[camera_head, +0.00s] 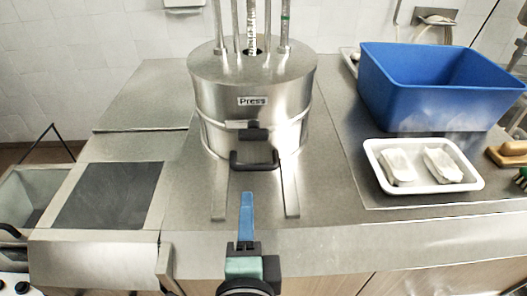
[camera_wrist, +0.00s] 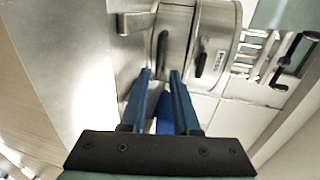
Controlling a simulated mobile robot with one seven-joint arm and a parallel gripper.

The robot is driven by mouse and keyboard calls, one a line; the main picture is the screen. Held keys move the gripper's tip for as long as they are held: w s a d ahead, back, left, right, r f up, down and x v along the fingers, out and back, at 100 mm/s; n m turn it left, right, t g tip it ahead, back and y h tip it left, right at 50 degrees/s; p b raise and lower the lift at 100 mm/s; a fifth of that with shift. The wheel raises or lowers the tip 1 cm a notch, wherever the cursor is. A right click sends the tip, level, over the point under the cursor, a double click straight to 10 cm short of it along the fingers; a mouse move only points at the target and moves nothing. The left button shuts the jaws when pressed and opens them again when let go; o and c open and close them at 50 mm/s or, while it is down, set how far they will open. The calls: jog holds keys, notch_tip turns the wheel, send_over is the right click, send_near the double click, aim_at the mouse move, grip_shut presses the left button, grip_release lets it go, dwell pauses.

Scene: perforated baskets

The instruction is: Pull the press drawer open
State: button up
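The press (camera_head: 252,100) is a steel cylinder labelled "Press" on the steel counter; it also shows in the wrist view (camera_wrist: 215,35). Its lower front bears a black U-shaped handle (camera_head: 254,165), which shows as a dark bar in the wrist view (camera_wrist: 162,50). A smaller black handle (camera_head: 254,134) sits above it and also shows in the wrist view (camera_wrist: 199,63). My gripper (camera_head: 247,196) has blue fingers and is in front of the lower handle, apart from it. In the wrist view the fingers (camera_wrist: 160,73) are parted with nothing held between them.
Two flat steel rails (camera_head: 290,190) run forward from the press. A blue bin (camera_head: 430,95) and a white tray (camera_head: 375,165) with two pale packs stand at right. A dark panel (camera_head: 108,195) lies at left. The counter just before the press is clear.

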aim_at(247, 170)
jog(key=shift+f+b+x, duration=0.15)
jog(key=shift+b+x, duration=0.7)
jog(key=shift+b, duration=0.6)
jog(key=shift+f+b+x, duration=0.15)
jog(key=shift+b+x, duration=0.75)
jog(key=shift+b, duration=0.5)
jog(key=b+x, duration=0.1)
jog(key=b, duration=0.4)
jog(key=shift+w, duration=0.25)
jog(key=p+x, duration=0.1)
jog(key=x, duration=0.3)
jog(key=p+x, duration=0.1)
jog(key=x, duration=0.1)
jog(key=shift+w+r+p, duration=0.25)
jog(key=shift+w+p, duration=0.05)
jog(key=shift+w+f, duration=0.2)
jog(key=shift+w, duration=0.35)
grip_shut()
jog(key=shift+a, duration=0.1)
